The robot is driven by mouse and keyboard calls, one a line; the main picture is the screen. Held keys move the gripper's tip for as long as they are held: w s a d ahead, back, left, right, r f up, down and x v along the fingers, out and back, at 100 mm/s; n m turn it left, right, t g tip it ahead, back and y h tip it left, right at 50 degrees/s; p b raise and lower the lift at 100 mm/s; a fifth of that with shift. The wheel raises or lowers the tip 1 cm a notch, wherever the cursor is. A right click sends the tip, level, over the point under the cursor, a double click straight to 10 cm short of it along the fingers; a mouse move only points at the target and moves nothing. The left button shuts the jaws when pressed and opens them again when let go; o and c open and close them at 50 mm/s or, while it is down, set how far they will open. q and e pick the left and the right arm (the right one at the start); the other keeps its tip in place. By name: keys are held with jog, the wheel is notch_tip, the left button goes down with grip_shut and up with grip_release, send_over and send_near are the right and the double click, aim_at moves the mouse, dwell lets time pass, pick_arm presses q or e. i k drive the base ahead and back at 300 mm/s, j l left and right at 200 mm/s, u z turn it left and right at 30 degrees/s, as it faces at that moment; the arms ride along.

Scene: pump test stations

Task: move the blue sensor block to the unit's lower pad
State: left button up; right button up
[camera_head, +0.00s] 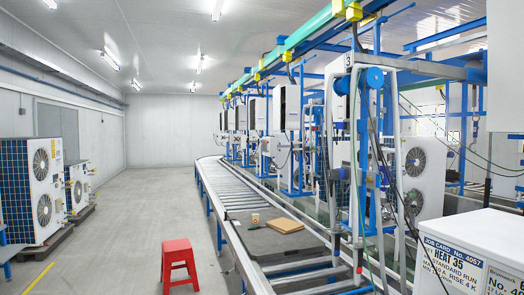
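Neither of my grippers is in view. I cannot make out a blue sensor block or a lower pad for certain. White fan units (421,180) stand among blue frames on the right. A white unit with a job card (451,265) on its side is cut off at the lower right corner. The card reads "JOB CARD NO. 4057" and "HEAT 35". A round blue part (375,77) sits high on the nearest station, marked 3.
A roller conveyor (228,183) runs away from me, with a brown flat piece (284,225) and a small roll-like item (255,218) on a dark board. A red stool (179,264) stands left of it. Outdoor units (42,190) line the left wall.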

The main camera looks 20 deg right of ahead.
aim_at(337, 126)
jog(key=i+j, duration=0.1)
jog(key=i, duration=0.9)
jog(key=i+z, duration=0.1)
jog(key=i, duration=0.95)
jog(key=i+j+z, duration=0.1)
jog(key=i+z, duration=0.3)
jog(key=i+j+z, duration=0.2)
jog(key=z, duration=0.25)
jog(key=i+j+z, duration=0.6)
jog(key=z, duration=0.25)
jog(key=i+j+z, duration=0.1)
jog(key=j+z, duration=0.3)
jog(key=j, duration=0.15)
jog(key=i+j+z, duration=0.1)
jog(key=j+z, duration=0.25)
jog(key=j, duration=0.2)
jog(key=j+z, duration=0.35)
jog(key=j, duration=0.25)
jog(key=j+z, duration=0.35)
jog(key=j, duration=0.25)
